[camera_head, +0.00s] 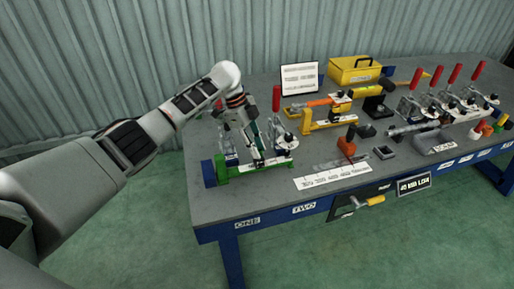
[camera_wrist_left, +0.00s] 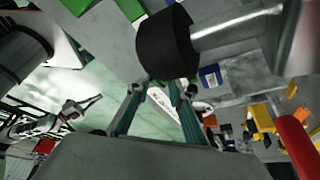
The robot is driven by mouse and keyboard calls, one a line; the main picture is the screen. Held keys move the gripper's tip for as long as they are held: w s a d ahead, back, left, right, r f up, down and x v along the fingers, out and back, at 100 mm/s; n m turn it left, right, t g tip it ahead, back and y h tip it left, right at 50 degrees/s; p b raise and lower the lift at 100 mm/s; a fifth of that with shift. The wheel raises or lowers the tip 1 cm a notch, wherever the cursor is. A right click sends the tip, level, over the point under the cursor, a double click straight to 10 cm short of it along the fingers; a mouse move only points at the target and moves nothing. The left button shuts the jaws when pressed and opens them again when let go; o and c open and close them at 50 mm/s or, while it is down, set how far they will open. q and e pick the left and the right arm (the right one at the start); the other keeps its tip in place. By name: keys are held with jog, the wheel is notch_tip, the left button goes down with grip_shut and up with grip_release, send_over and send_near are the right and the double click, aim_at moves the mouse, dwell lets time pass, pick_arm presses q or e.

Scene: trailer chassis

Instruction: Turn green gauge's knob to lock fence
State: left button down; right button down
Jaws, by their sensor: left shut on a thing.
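The green gauge (camera_head: 252,166) lies along the table's left front edge, with a blue block (camera_head: 208,172) at its left end. My left gripper (camera_head: 260,157) comes down on it from above. In the left wrist view, a thick black knob (camera_wrist_left: 165,45) on a silver rod (camera_wrist_left: 238,24) is just beyond the teal fingers of my left gripper (camera_wrist_left: 158,90). The fingers are shut on the knob, though the exact contact is partly hidden. What looks like my right gripper (camera_wrist_left: 78,108) is small and dim at the left of that view, over the floor.
Toggle clamps with red handles (camera_head: 276,98) stand beside the gauge and at the right. An orange-yellow gauge (camera_head: 322,118), a yellow toolbox (camera_head: 355,69) and a white ruled strip (camera_head: 335,172) are also on the table (camera_head: 285,205). A corrugated wall stands behind.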

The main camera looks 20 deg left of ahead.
pick_arm(q)
jog(key=shift+m, duration=0.4)
jog(key=c, duration=1.8)
grip_release()
jog(key=v, duration=1.2)
jog(key=shift+w+d+r, duration=0.1)
jog(key=shift+w, duration=0.05)
